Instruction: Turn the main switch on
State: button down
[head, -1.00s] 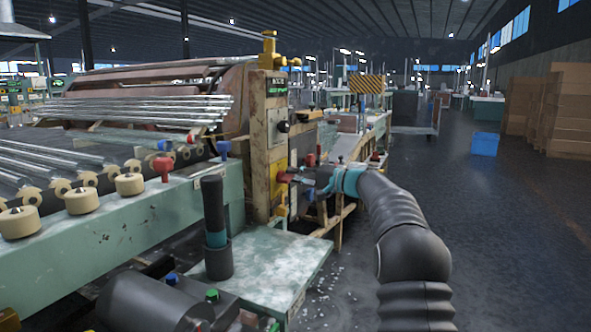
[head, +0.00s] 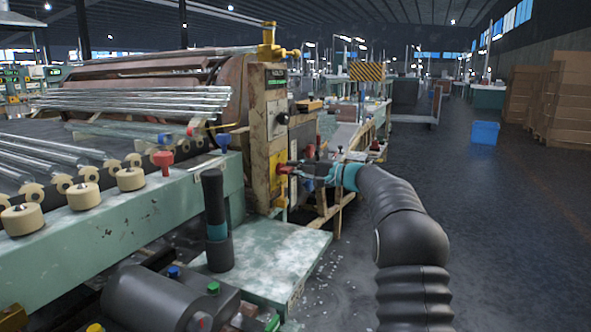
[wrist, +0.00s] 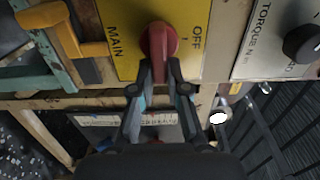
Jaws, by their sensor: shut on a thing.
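The main switch is a red knob (wrist: 158,42) on a yellow plate (wrist: 122,38) marked MAIN and OFF in the wrist view. My gripper (wrist: 159,70) is shut on the knob, with one finger on each side of its near end. The OFF mark and a short tick lie right of the knob; any ON mark is hidden or out of sight. In the head view the red knob (head: 284,169) and the yellow plate (head: 275,163) show small on the machine's end post, with my gripper (head: 296,169) at the knob from the right.
A dark knob on a TORQUE plate (wrist: 275,40) sits right of the yellow plate in the wrist view. A yellow handle (wrist: 48,16) is at left. In the head view, a green table (head: 270,258) stands below, and open floor (head: 470,220) lies to the right.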

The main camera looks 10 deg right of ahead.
jog(key=c, duration=1.2)
grip_release()
jog(key=shift+o, duration=0.2)
jog(key=v, duration=1.2)
jog(key=s+a+f+n+g+h, duration=0.1)
jog(key=s+a+g+h, duration=0.2)
jog(key=s+a, duration=0.55)
jog(key=s+a+f+n+g+h, duration=0.25)
jog(key=s+a, duration=0.35)
jog(key=s, duration=0.5)
jog(key=s+d+f+n+h, duration=0.1)
jog(key=s+f+h, duration=0.2)
jog(key=s, duration=0.6)
jog(key=s+d+f+n+h, duration=0.1)
jog(key=s+f+h, duration=0.2)
jog(key=s, duration=0.6)
jog(key=s+f+n+h, duration=0.2)
jog(key=s+f, duration=0.3)
jog(key=s, duration=0.5)
jog(key=shift+d+f+h, duration=0.2)
jog(key=shift+d+h, duration=0.2)
jog(key=shift+h, duration=0.15)
